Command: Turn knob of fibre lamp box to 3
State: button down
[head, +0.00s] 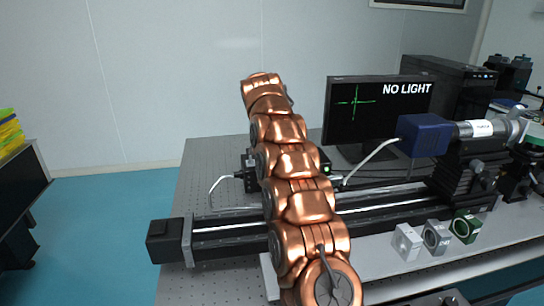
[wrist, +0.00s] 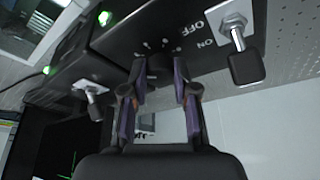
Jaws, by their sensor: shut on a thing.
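In the wrist view, the fibre lamp box (wrist: 110,45) is a dark panel with white dial marks and OFF and ON lettering. Its dark knob (wrist: 158,62) sits in the middle of the dial, between the fingertips. My gripper (wrist: 160,80) is shut on the knob, one finger on each side. The knob's pointer and the number it faces are too dark to read. In the head view, part of the box (head: 250,172) shows behind my copper-coloured arm, which hides the knob and the gripper there.
A metal switch with a black cap (wrist: 245,62) stands out close to the right finger. A monitor (head: 378,112) reads NO LIGHT with a green cross. A black rail (head: 375,210) crosses the perforated table.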

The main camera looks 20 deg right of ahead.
jog(key=shift+a, duration=0.1)
dwell(0.3)
jog(key=c, duration=0.9)
grip_release()
jog(key=v, duration=0.6)
jog(key=shift+r, duration=0.1)
jog(key=shift+s+a+r, duration=0.15)
jog(key=shift+a+r, duration=0.1)
jog(key=shift+r, duration=0.3)
